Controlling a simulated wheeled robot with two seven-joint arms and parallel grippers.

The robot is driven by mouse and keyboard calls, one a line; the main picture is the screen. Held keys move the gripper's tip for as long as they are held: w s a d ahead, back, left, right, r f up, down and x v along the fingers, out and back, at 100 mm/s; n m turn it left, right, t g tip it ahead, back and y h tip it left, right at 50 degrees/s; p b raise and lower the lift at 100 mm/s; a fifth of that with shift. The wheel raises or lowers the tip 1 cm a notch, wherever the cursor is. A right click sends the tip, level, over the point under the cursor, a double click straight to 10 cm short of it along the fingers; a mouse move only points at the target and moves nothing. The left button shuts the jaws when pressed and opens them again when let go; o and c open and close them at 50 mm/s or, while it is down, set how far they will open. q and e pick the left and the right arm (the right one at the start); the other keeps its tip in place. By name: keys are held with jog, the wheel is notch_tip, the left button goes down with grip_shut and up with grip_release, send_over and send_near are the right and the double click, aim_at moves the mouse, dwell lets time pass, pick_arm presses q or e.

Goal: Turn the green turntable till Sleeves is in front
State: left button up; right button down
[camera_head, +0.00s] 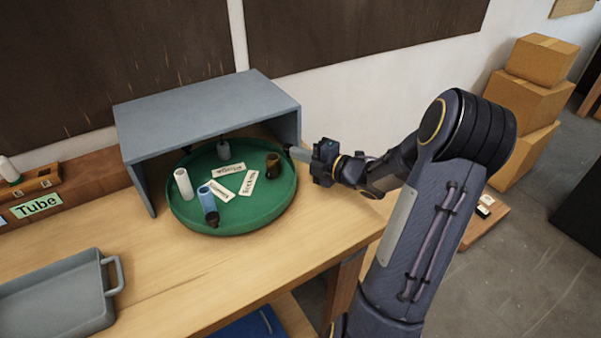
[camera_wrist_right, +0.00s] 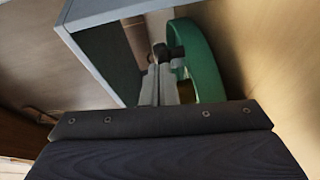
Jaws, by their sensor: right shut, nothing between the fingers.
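The green turntable (camera_head: 250,213) sits on the wooden bench, its back part under a grey open-fronted hood. On it stand a white cylinder (camera_head: 183,184) at left, a blue cylinder with a dark end (camera_head: 206,197) at front, a brown piece (camera_head: 273,166) at right and a dark grey piece (camera_head: 223,150) at the back. Several white labels (camera_head: 223,191) lie between them; their words are too small to read surely. My right gripper (camera_head: 292,152) is shut and empty at the turntable's right rim, by the hood's right wall. The turntable's rim (camera_wrist_right: 205,65) also shows in the right wrist view, close to the fingers.
The grey hood (camera_head: 205,108) walls off the turntable's back and sides. A grey tray (camera_head: 60,300) with a handle lies front left. A wooden rack with a green "Tube" label (camera_head: 36,205) stands at left. Cardboard boxes (camera_head: 530,95) stand on the floor at right.

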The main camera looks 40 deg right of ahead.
jog(key=shift+w+d+f+b, duration=0.1)
jog(key=shift+w+d+b, duration=0.2)
jog(key=shift+w, duration=0.4)
jog(key=shift+w+d+r+b, duration=0.1)
jog(key=shift+w+d+b, duration=0.15)
jog(key=shift+w+b, duration=0.35)
jog(key=shift+w+d+f+b, duration=0.1)
jog(key=shift+w+d+b, duration=0.15)
jog(key=shift+w, duration=0.6)
jog(key=shift+w+d+b, duration=0.15)
jog(key=shift+w+b, duration=0.2)
jog(key=shift+w, duration=0.7)
jog(key=shift+w+d+b, duration=0.1)
jog(key=shift+w+b, duration=0.25)
jog(key=shift+w, duration=0.85)
